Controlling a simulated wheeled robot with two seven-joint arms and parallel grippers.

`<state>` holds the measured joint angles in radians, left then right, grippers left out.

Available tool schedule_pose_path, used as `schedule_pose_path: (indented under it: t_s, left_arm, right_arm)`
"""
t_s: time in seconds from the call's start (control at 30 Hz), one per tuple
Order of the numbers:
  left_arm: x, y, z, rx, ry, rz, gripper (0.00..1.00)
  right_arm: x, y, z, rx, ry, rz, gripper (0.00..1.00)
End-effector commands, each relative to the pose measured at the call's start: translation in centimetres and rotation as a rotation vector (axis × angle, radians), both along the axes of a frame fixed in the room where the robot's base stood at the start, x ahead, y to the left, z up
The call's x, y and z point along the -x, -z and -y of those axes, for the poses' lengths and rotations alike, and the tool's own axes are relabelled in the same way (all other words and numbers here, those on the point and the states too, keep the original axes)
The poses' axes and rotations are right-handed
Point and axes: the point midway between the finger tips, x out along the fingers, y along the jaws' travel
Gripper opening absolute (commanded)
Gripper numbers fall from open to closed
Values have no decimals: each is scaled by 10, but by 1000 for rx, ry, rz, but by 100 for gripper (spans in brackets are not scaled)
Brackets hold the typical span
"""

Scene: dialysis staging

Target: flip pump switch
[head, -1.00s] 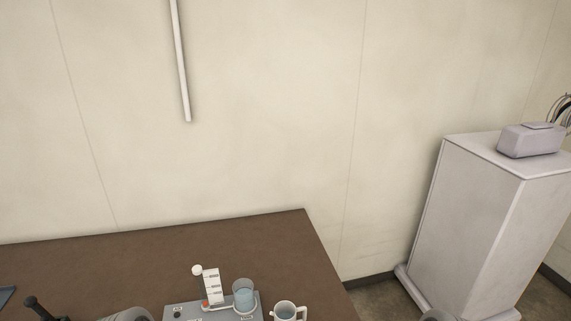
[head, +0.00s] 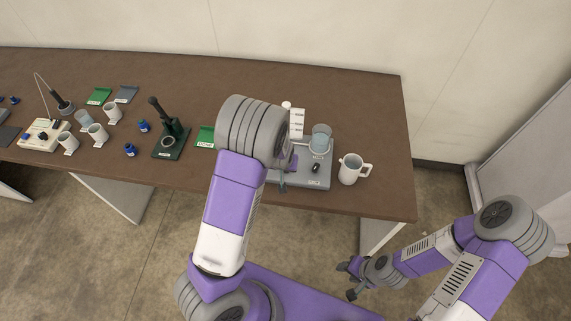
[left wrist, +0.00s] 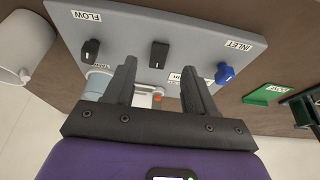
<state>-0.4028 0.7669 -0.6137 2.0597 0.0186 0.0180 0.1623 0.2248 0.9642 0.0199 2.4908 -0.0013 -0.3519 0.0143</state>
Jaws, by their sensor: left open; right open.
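The grey pump panel (head: 312,182) stands near the right end of the brown table, partly hidden by my left arm. In the left wrist view the panel (left wrist: 190,25) carries a black middle control (left wrist: 159,55), a black control (left wrist: 90,50) by the FLOW label and a blue knob (left wrist: 226,73) by the INLET label. Which one is the pump switch I cannot tell for sure. My left gripper (left wrist: 157,75) is open and empty, its fingers either side of the middle control's line; contact cannot be told. My right gripper (head: 347,280) is open and empty, away from the table.
A glass of bluish liquid (head: 320,138) and a white marked card (head: 297,122) stand on the panel. A white mug (head: 350,168) stands just right of it. A dark green press-like stand (head: 170,140), green trays and several mugs lie left. The table's right rear corner is clear.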

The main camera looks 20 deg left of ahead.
Motion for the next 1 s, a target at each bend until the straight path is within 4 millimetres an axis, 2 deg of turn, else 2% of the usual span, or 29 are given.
schedule_pose_path:
  t_s: [0.07,0.13,0.43,0.6,0.93,1.0]
  left_arm:
    - [-7,-6,-2,-8,-3,12,55]
    - [-10,-1,-3,-10,-5,13,55]
    - [-25,44,-8,-9,-5,10,55]
    - [-32,59,-9,-9,-4,12,55]
    - [-34,62,-9,-8,-3,13,55]
    - [-34,62,-9,-8,-3,13,46]
  right_arm:
    - [0,0,0,0,0,0,49]
    - [0,1,0,0,0,0,49]
    - [0,7,0,0,0,0,49]
    - [0,7,0,0,0,0,49]
    - [0,7,0,0,0,0,49]
    - [0,7,0,0,0,0,49]
